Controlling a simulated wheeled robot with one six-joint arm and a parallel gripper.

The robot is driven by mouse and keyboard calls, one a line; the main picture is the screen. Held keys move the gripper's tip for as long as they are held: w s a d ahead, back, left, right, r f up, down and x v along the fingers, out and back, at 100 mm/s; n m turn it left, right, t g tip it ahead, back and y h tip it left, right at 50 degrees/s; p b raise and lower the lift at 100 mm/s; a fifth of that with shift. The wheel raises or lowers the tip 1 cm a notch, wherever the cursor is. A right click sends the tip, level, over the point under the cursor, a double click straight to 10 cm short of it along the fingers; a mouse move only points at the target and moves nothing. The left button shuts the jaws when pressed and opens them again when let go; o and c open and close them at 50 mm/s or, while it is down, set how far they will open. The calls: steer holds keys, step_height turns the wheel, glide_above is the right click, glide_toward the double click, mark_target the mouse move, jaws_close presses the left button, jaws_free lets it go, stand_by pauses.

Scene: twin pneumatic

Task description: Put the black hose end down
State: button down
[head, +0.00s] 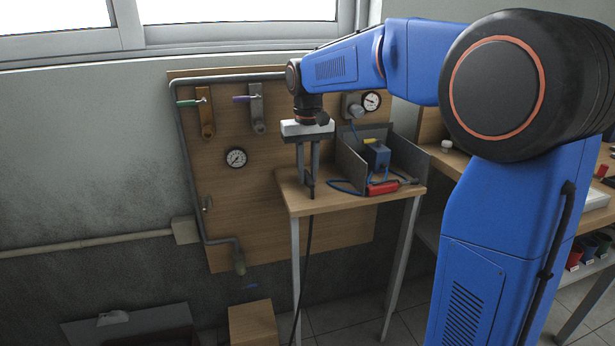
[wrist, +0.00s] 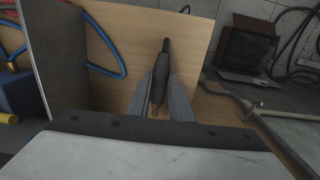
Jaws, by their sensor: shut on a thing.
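The black hose end (wrist: 161,75) is between the fingers of my gripper (wrist: 162,100) in the wrist view, which is shut on it. In the head view, my gripper (head: 309,180) points down over the left part of the small wooden table (head: 340,203). The black hose (head: 304,255) hangs from it past the table's front edge toward the floor. I cannot tell whether the hose end touches the tabletop.
A grey-walled box (head: 405,157) with a blue device (head: 377,155) stands on the table's right. A blue hose and a red cylinder (head: 383,188) lie before it. Behind is a wooden wall panel (head: 215,185) with gauges and valves. A cardboard-coloured box (head: 252,324) stands on the floor.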

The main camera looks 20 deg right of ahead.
mark_target(307, 175)
steer(key=shift+f, duration=0.65)
steer(key=c, duration=1.6)
jaws_free()
steer(key=shift+f, duration=0.15)
step_height(307, 175, up, 12)
steer(key=shift+r, duration=0.15)
steer(key=s+d+f+t, duration=0.1)
steer(key=s+d+f, duration=0.1)
steer(key=s+f, duration=0.4)
steer(key=s+d+f+t, duration=0.2)
steer(key=s+f, duration=0.5)
steer(key=s, duration=0.9)
steer(key=s+d+f+t, duration=0.1)
steer(key=s+d+f, duration=0.2)
steer(key=s+f, duration=0.3)
steer(key=shift+s+d+f+t, duration=0.1)
steer(key=shift+s+f+t, duration=0.05)
steer(key=shift+s, duration=0.75)
steer(key=shift+s+d+f+t, duration=0.1)
steer(key=shift+s, duration=0.8)
steer(key=shift+s+d+f+t, duration=0.1)
steer(key=shift+s+f+t, duration=0.05)
steer(key=shift+s, duration=0.75)
